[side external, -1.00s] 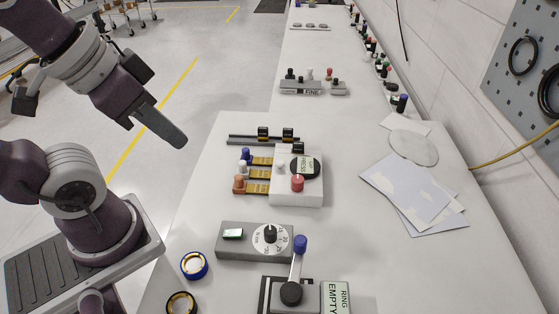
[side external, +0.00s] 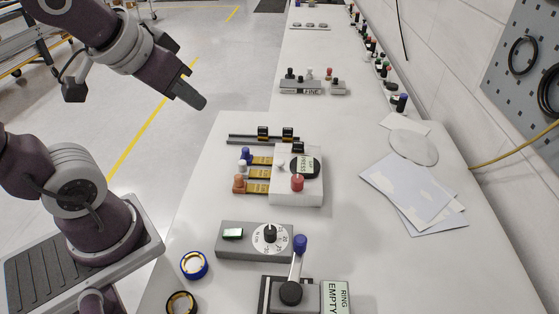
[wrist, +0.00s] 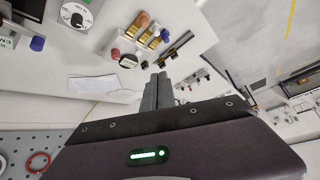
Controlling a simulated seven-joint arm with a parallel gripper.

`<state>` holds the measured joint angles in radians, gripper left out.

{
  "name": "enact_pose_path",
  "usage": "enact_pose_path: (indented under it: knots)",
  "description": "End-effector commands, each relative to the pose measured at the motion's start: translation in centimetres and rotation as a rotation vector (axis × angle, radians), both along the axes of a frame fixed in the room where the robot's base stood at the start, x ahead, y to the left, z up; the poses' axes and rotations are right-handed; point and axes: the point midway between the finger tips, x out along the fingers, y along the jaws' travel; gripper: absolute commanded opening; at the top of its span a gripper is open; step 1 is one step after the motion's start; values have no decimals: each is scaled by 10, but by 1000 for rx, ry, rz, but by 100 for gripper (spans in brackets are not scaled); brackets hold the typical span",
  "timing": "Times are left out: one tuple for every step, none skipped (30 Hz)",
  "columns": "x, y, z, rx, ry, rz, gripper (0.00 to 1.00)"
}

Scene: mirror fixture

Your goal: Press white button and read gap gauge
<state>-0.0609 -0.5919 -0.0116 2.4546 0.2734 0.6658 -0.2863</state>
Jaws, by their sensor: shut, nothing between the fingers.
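The white block (side external: 284,196) stands on the bench in the side view and shows in the wrist view (wrist: 122,42). A small white button (side external: 280,164) is on its top, left of a round black gauge (side external: 305,174). The gauge's pale label seems to read "GAP PRESS"; no number is legible. A red button (side external: 297,182) sits in front of the gauge. My gripper (side external: 201,103) is shut and empty, high in the air left of the block and touching nothing. Its closed fingers (wrist: 157,92) show in the wrist view.
Blue, white and orange knobs (side external: 240,183) on brass strips line the block's left side. A dark rail (side external: 245,138) lies behind. A grey dial box (side external: 255,252) and upright blue-tipped lever (side external: 300,244) stand in front. Papers (side external: 405,190) lie right; bench between is clear.

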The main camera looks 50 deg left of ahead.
Motion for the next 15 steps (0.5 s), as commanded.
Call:
enact_pose_path:
  knots:
    - [20,13,2,26,-40,38,0]
    - [33,21,5,39,-73,56,0]
    - [50,30,8,52,-119,75,0]
    - [64,35,9,57,-152,83,0]
    - [78,40,10,58,-186,86,0]
    - [98,45,11,49,-231,80,0]
    - [113,47,9,34,-261,71,0]
    - [127,47,7,10,-288,54,0]
    - [146,45,-1,-37,-313,22,0]
    - [158,42,-8,-84,-322,-4,0]
    - [168,36,-17,-140,-321,-34,0]
    - [177,28,-30,-220,-306,-71,0]
    - [181,22,-41,-279,-286,-94,0]
    - [182,16,-50,-338,-261,-114,0]
    - [181,9,-62,-407,-223,-134,0]
